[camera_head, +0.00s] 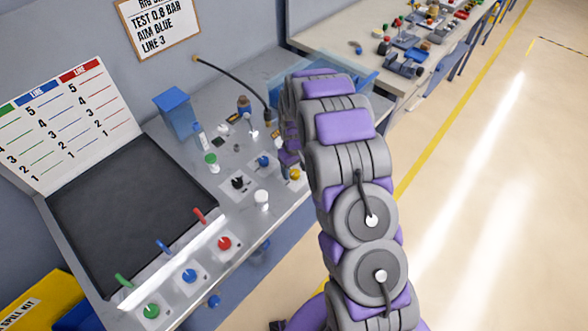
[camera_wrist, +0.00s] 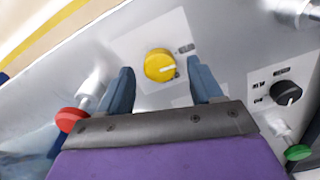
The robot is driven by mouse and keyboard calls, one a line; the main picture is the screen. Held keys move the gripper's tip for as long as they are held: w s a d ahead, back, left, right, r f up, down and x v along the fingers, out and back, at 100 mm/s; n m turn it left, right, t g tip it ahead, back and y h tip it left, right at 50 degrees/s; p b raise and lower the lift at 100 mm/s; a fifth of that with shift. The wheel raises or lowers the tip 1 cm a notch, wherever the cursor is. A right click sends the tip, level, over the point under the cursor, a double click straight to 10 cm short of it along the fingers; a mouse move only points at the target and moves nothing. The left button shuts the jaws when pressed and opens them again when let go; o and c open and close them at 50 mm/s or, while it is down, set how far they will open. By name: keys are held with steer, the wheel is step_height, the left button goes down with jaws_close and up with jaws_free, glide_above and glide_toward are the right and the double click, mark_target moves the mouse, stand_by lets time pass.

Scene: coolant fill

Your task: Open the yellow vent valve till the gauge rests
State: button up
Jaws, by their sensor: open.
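The yellow vent valve (camera_wrist: 160,65) is a round knob with a white pointer mark, set on a pale plate on the grey bench panel. In the wrist view it lies between and a little beyond the fingertips of my gripper (camera_wrist: 163,84), which is open with nothing in it. In the head view the yellow knob (camera_head: 296,175) shows just below my gripper (camera_head: 288,155), at the right side of the panel. My arm hides part of the bench there. I cannot make out a gauge face in either view.
A black knob (camera_wrist: 287,92) sits right of the yellow one, with a green-capped fitting (camera_wrist: 297,152) below it. A red-capped fitting (camera_wrist: 70,120) stands close to my left finger. Red (camera_head: 224,243), blue (camera_head: 189,276) and green (camera_head: 151,310) knobs line the bench front.

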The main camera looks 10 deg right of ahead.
mark_target(294, 172)
step_height(294, 172, up, 16)
steer(key=p, duration=0.1)
steer(key=shift+r, duration=0.25)
stand_by(0.5)
steer(key=s+r+m+b, duration=0.1)
steer(key=s+r, duration=0.3)
steer(key=s, duration=0.6)
steer(key=s+r+m+g+b, duration=0.1)
steer(key=s+r, duration=0.2)
steer(key=s, duration=0.7)
steer(key=s+r+m+b, duration=0.1)
steer(key=s+r, duration=0.3)
steer(key=s, duration=0.5)
steer(key=s+f+m, duration=0.1)
steer(key=s, duration=1.2)
steer(key=shift+f+g, duration=0.4)
